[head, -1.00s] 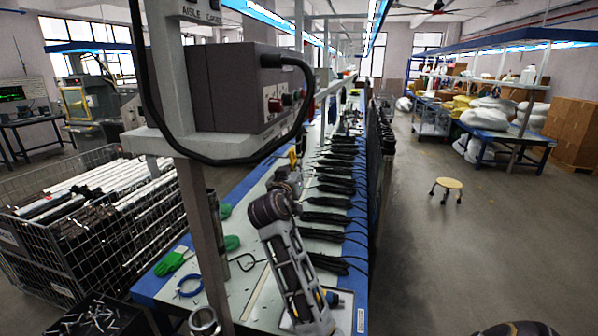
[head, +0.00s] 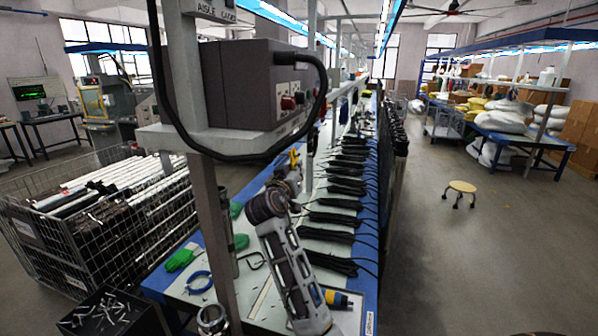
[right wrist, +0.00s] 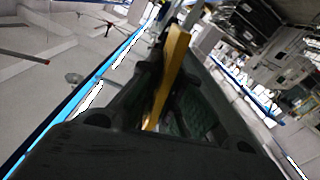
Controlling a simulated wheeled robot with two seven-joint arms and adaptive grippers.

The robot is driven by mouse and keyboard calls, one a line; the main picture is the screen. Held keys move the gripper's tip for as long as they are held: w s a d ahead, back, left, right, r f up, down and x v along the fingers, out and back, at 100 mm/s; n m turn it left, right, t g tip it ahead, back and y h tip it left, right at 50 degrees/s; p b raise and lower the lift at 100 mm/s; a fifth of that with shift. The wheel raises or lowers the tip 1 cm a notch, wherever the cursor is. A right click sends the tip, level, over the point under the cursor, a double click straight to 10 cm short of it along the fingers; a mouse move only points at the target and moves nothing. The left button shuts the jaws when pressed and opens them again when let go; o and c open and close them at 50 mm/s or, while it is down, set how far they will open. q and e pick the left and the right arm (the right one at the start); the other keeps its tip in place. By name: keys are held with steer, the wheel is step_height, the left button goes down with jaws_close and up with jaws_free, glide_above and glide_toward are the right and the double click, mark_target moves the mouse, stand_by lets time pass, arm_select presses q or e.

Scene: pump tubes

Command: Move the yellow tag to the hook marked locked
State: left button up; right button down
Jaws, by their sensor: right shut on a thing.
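The yellow tag (right wrist: 172,72) is a long flat strip between the dark fingers of my right gripper (right wrist: 168,85) in the right wrist view. In the head view a small yellow part of it (head: 294,157) shows at the tip of my right gripper (head: 292,166). The gripper is shut on the tag and holds it above the workbench, to the right of the grey post. I cannot make out a hook marked locked in either view. My left gripper is not in view.
A grey control box (head: 250,85) with a looping black cable stands on a shelf on the post (head: 208,215). Black cable bundles (head: 335,217) line the workbench. Green gloves (head: 180,260) and a blue cable coil (head: 199,283) lie at left. The aisle floor (head: 440,260) is open.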

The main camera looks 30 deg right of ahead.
steer(key=shift+w+a+f+b, duration=0.15)
steer(key=shift+f+b, duration=0.05)
steer(key=shift+b, duration=0.1)
stand_by(0.6)
steer(key=c, duration=1.5)
jaws_free()
steer(key=shift+v, duration=3.75)
steer(key=shift+f, duration=0.1)
